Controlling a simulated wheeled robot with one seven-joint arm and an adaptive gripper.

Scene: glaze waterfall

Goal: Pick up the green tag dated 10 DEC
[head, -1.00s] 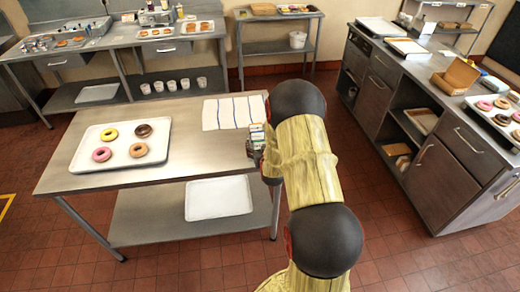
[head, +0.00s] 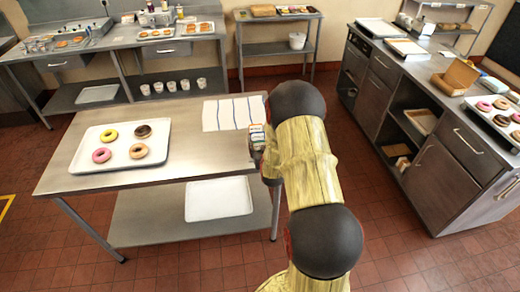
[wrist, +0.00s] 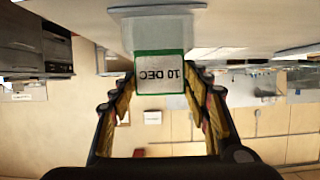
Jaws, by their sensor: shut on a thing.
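The green-edged tag (wrist: 160,73) shows in the wrist view, its white face reading 10 DEC upside down. It sits between the two fingers of my gripper (wrist: 161,88), which is shut on it. A pale grey-white block-like shape (wrist: 160,30) shows directly above the tag in that picture; I cannot tell whether they touch. In the head view my gripper (head: 257,145) is at the right end of the steel table (head: 190,120), partly hidden by my arm. Small pale and coloured shapes show there, too small to read.
A white tray (head: 97,163) with several donuts lies on the table's left part. A striped cloth (head: 232,113) lies beside my gripper. A lower shelf holds another white tray (head: 218,198). Dark cabinets (head: 455,160) stand to the right. The table's middle is clear.

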